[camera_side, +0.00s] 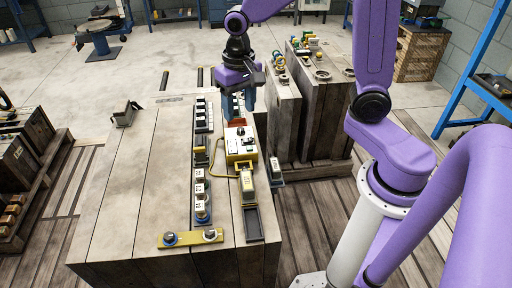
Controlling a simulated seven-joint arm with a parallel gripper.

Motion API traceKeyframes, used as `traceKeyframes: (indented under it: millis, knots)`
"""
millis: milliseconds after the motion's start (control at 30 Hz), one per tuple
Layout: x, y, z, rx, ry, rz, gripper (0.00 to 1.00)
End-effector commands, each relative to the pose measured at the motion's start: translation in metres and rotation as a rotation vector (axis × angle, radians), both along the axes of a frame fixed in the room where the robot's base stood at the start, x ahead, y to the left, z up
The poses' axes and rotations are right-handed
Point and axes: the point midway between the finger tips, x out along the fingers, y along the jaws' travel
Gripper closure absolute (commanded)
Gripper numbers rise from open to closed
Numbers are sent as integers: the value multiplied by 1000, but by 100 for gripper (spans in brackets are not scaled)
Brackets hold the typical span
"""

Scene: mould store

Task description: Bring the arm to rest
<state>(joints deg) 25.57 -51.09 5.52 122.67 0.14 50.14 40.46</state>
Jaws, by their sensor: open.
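My purple arm reaches in from the right. My gripper (238,100) points down over the far right part of the wooden workbench (130,195). It is open, with a small pale blue and white item close to or between its fingers; I cannot tell whether they touch. A yellow and white box (240,143) with small knobs stands just in front of the gripper. A long black rack (202,150) holding several white blocks runs along the bench to the left of the gripper.
A yellow plate (191,238) with two round fittings lies at the bench's front. A black tray (253,223) lies along the right edge. A small dark block (126,114) stands at the far left. Tall wooden crates (312,110) stand behind right. The bench's left half is mostly clear.

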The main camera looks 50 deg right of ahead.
Motion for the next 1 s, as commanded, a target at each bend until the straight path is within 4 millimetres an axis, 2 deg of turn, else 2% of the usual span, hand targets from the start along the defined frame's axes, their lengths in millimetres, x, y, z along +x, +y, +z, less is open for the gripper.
traceKeyframes:
  millis: [33, 333, 700, 833, 1000]
  knots:
    - [-13, 4, 2, 0, -2, 79, 45]
    - [-90, 13, 9, -7, -7, 551, 45]
    - [-181, -1, 10, -12, -15, 1119, 45]
    - [-203, -8, 9, -13, -17, 1261, 45]
    - [-216, -13, 8, -14, -17, 1351, 45]
